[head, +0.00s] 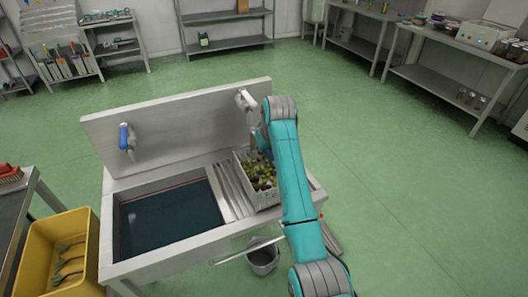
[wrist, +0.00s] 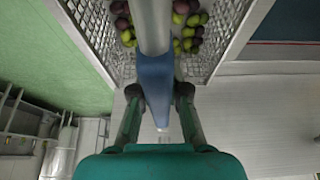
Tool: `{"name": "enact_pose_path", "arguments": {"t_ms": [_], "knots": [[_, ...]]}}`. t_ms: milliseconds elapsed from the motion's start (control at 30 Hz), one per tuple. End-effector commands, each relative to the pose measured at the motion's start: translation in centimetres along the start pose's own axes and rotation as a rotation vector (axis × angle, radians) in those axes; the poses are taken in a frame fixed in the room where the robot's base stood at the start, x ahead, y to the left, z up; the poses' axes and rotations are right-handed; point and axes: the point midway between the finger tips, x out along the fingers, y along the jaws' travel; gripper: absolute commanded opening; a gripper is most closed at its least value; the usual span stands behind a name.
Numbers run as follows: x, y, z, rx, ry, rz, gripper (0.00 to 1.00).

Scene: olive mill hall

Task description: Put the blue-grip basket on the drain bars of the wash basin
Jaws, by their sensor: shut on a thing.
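The wire basket (head: 242,162) holds green and dark olives and is at the right end of the wash basin (head: 150,262). It is over the drain bars (head: 230,190), beside the water; I cannot tell if it rests on them or hangs just above. In the wrist view its mesh wall (wrist: 98,27) and blue grip (wrist: 155,72) show up close. My gripper (wrist: 157,92) is shut on the blue grip. In the head view my arm hides the gripper and the basket's right side.
The basin's back panel carries a blue fitting (head: 124,137) and a white fitting (head: 246,99). A yellow crate (head: 84,232) stands at the left. A grey bucket (head: 263,258) is on the floor in front. Open green floor lies to the right.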

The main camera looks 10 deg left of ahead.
Motion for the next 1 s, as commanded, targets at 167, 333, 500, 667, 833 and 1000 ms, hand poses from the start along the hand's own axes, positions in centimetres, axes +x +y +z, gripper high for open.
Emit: {"name": "enact_pose_path", "arguments": {"t_ms": [167,333,500,667,833,1000], "knots": [[0.5,-0.2,0.3,-0.002,0.005,0.0,0.0],[0.5,-0.2,0.3,-0.002,0.004,0.0,0.0],[0.8,-0.2,0.5,-0.002,0.001,0.0,0.27],[0.8,-0.2,0.5,-0.002,0.001,0.0,0.4],[0.8,-0.2,0.5,-0.002,0.001,0.0,0.4],[-0.2,-0.2,0.4,-0.002,0.002,0.0,0.4]]}}
